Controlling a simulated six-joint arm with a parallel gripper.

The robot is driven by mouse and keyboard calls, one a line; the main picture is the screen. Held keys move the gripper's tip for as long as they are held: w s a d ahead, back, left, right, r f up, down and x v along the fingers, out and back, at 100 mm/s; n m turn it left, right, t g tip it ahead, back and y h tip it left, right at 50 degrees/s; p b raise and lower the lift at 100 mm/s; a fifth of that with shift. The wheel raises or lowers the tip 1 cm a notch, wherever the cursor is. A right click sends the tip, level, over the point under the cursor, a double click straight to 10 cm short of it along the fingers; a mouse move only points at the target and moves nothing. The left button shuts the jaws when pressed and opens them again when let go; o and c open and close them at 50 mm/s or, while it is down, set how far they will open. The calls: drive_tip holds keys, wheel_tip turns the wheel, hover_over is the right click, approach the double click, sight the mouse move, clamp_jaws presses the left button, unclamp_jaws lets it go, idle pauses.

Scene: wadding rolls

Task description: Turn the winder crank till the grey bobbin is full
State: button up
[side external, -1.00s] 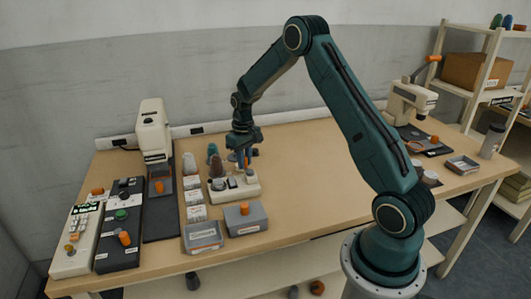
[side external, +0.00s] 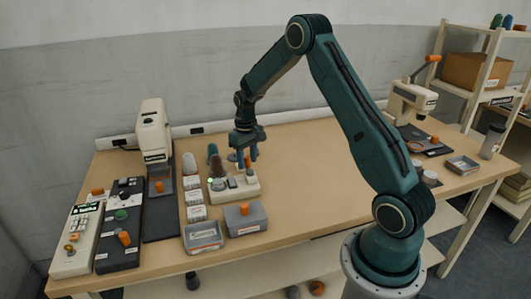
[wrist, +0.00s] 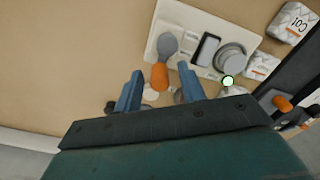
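The cream winder (side external: 240,191) stands on the table left of the middle in the side view; its base (wrist: 191,17) is also at the top of the wrist view. Its crank has a grey arm (wrist: 167,46) and an orange knob (wrist: 159,77). A round grey piece (wrist: 230,57), perhaps the bobbin, sits at the winder's other end; how full it is I cannot tell. A green light (wrist: 228,81) glows beside it. My gripper (wrist: 160,70) is open, one blue finger on each side of the knob, with gaps showing. In the side view my gripper (side external: 246,157) is over the winder.
Cones of thread (side external: 214,157) stand behind the winder. Grey bins (side external: 203,237) stand in front, and white labelled boxes (side external: 196,213) line its left. A sewing machine (side external: 153,133) and control panels (side external: 121,222) are farther left. The table's middle (side external: 310,160) is clear.

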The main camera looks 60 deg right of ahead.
drive_tip(key=shift+r, duration=3.35)
drive_tip(key=shift+a+r, duration=0.3)
drive_tip(key=shift+r, duration=0.15)
drive_tip(key=s+a+r+n+t, duration=0.1)
drive_tip(key=s+a+r+t, duration=0.2)
drive_tip(key=s+a+r, duration=0.9)
drive_tip(key=s+a+r+n+t, duration=0.1)
drive_tip(key=s+a+r, duration=0.1)
drive_tip(key=s+a, duration=0.2)
drive_tip(key=s+a+r+n+t, duration=0.1)
drive_tip(key=s+a, duration=0.4)
drive_tip(key=s, duration=0.6)
drive_tip(key=shift+s+r+t, duration=0.3)
drive_tip(key=shift+r, duration=0.25)
